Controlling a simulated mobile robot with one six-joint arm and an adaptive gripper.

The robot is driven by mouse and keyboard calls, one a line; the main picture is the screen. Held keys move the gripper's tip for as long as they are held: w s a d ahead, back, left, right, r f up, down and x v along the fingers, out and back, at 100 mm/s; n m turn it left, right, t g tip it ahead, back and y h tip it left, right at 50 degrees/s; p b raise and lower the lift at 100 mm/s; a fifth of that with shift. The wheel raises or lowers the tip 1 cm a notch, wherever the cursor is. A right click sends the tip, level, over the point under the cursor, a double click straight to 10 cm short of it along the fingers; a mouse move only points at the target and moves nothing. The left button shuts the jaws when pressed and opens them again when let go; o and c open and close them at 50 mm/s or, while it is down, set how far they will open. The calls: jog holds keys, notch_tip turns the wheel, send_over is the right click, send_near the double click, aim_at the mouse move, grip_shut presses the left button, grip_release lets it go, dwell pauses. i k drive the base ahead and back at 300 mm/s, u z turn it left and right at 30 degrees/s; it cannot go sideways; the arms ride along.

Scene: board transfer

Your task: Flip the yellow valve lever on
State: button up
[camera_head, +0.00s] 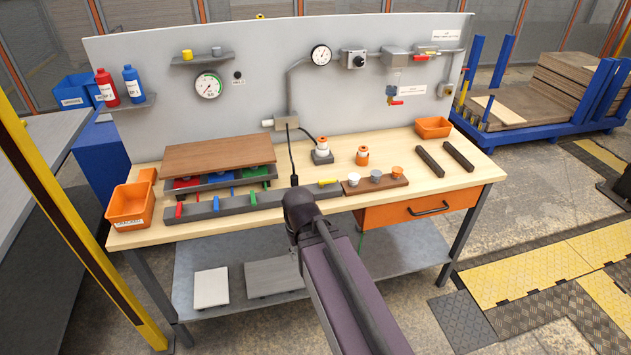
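The yellow valve lever (329,182) is on the long dark grey rail (236,205) along the bench's front edge. It lies sideways, roughly along the rail. Red (179,210), blue (216,203) and green (252,198) levers on the same rail, to the left, point across it. My gripper (294,181) is at the end of my dark arm, over the rail, a little left of the yellow lever and apart from it in the picture. Its fingers are mostly hidden by my wrist, which also covers part of the rail.
Right of the lever, a brown block (374,184) holds several small cups. Behind are a plug-like part (322,152) and an orange-and-white part (362,156). A black cable (291,150) hangs just behind my gripper. Trays under a brown board (219,157) stand left. Bench (400,150) is partly clear.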

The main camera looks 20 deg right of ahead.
aim_at(321, 183)
jog(key=u, duration=0.55)
jog(key=k, duration=1)
jog(key=z, duration=0.65)
jog(key=i, duration=1)
jog(key=z, duration=0.05)
